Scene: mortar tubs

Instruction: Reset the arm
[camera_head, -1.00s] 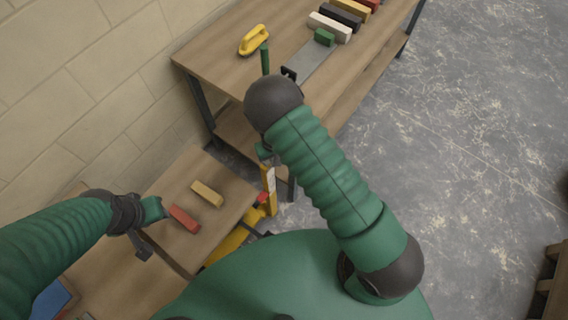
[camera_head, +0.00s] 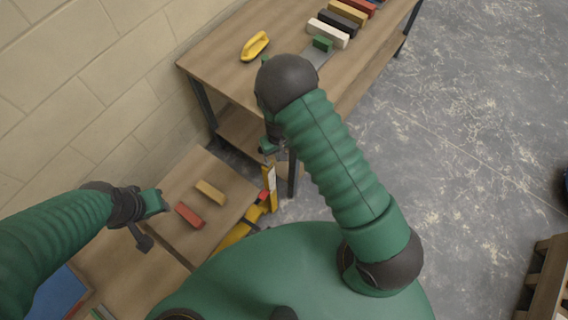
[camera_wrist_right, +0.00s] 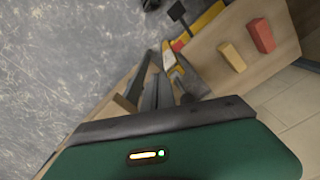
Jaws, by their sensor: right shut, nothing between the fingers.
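My right arm reaches up the middle of the head view, with its round dark joint in front of the far bench. The fingers of my right gripper (camera_wrist_right: 164,88) show in the right wrist view, dark, close together and empty, pointing toward the floor and low table edge. My left gripper (camera_head: 152,203) is at the left of the head view, over the low table beside a red block (camera_head: 190,215); its fingers are not clear enough to judge. A yellow block (camera_head: 210,192) lies beyond the red one. Both blocks also show in the right wrist view.
A block wall is at left; open floor lies right.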

